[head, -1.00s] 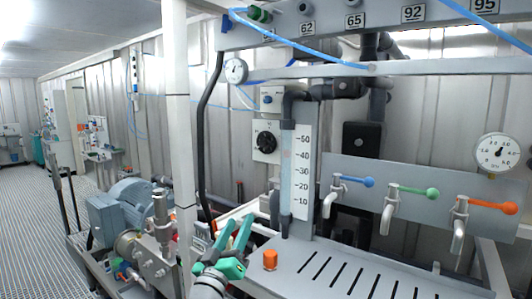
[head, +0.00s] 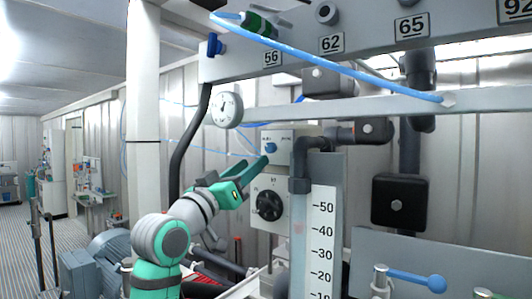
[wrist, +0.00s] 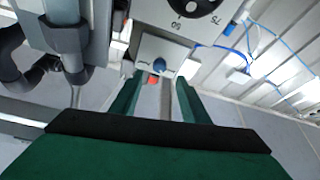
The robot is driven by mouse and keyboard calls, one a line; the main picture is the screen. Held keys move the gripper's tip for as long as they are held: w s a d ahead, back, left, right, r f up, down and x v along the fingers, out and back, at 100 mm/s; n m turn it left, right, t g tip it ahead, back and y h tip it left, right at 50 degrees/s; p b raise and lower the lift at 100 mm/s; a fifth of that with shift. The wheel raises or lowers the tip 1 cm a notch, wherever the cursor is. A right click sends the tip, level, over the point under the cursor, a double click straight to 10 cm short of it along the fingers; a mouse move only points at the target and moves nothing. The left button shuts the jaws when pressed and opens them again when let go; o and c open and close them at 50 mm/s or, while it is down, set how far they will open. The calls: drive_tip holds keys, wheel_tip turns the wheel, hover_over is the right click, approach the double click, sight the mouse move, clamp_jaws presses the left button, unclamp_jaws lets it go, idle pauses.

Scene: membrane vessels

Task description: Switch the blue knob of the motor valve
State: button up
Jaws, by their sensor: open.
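The blue knob (head: 270,147) sits on the front of a small pale box, the motor valve (head: 284,140), fixed to the wall above a black rotary dial. My gripper (head: 254,170) reaches up towards it from the lower left. One green finger appears close to the knob and overlaps the box's lower left edge in the head view. In the wrist view the blue knob (wrist: 159,65) lies ahead, between the lines of my two spread fingers (wrist: 158,98). The gripper is open and empty. I cannot tell whether a finger touches the box.
The black dial (head: 269,205) is just below the box. A grey pipe (head: 302,170) and the level scale (head: 321,230) stand close to its right. A round gauge (head: 225,109) and a long rail are above left. A blue-handled tap (head: 418,280) is at lower right.

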sight(269, 151)
drive_tip(key=x, duration=0.8)
drive_tip(key=shift+w+d, duration=0.1)
drive_tip(key=shift+d, duration=0.05)
drive_tip(key=shift+w, duration=0.2)
drive_tip(key=shift+r, duration=0.1)
drive_tip(key=shift+d, duration=0.1)
drive_tip(key=c, duration=1.1)
